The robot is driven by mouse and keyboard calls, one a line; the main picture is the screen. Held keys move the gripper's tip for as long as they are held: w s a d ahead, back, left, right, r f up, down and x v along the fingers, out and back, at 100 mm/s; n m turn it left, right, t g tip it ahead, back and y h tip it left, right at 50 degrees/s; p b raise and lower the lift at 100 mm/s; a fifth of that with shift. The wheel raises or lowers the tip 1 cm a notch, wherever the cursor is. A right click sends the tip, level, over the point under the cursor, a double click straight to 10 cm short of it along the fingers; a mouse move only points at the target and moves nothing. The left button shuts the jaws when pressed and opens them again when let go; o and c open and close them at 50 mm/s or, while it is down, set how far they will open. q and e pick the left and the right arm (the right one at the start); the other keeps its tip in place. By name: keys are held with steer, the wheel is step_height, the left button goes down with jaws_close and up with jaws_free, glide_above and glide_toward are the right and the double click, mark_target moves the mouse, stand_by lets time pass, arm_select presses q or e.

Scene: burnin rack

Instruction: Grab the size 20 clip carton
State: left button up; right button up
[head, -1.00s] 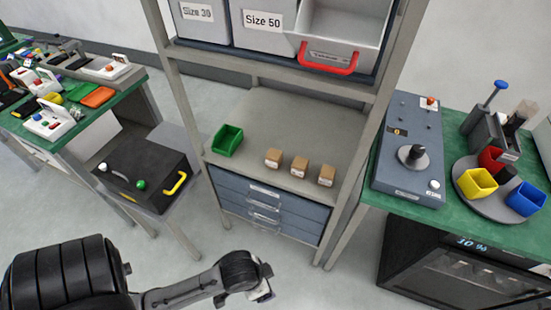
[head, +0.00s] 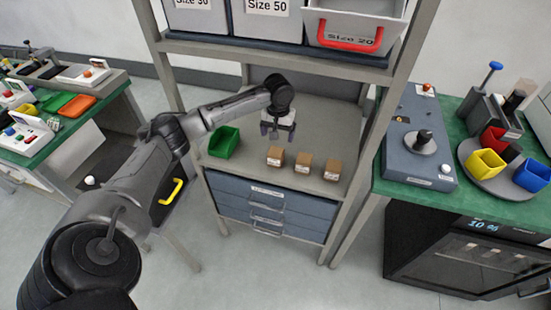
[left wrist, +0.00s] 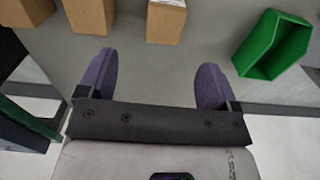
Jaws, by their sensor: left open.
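Three small brown cartons stand in a row on the rack's middle shelf in the head view: a left carton (head: 275,156), a middle carton (head: 304,162) and a right carton (head: 332,170). Their white labels are too small to read. My left gripper (head: 278,132) is over the shelf, just behind and above the left carton, open and empty. In the left wrist view its two purple fingers (left wrist: 153,80) are spread apart, and the three cartons (left wrist: 166,22) show along the top edge, cut off by the frame. My right gripper is not in view.
A green bin (head: 224,141) sits left of the cartons. Grey bins, one marked Size 50 (head: 267,8), stand on the shelf above. Rack posts (head: 372,120) flank the opening. Blue drawers (head: 270,208) are below. Bare shelf lies behind the cartons.

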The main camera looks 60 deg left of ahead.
mark_target(276, 151)
arm_select(q)
steer(key=f+b, duration=0.1)
steer(key=f, duration=0.4)
steer(key=f+b, duration=0.1)
steer(key=f, duration=0.1)
steer(key=shift+a+f+b, duration=0.25)
steer(key=shift+f+b, duration=0.05)
steer(key=shift+f, duration=0.1)
steer(key=shift+s+a+f+b, duration=0.15)
steer(key=shift+f+b, duration=0.55)
steer(key=shift+f, duration=0.5)
steer(key=shift+s+d+f+b, duration=0.1)
steer(key=shift+f+b, duration=0.55)
steer(key=shift+f, duration=0.8)
steer(key=shift+c, duration=0.2)
steer(key=c, duration=1)
steer(key=shift+r, duration=0.15)
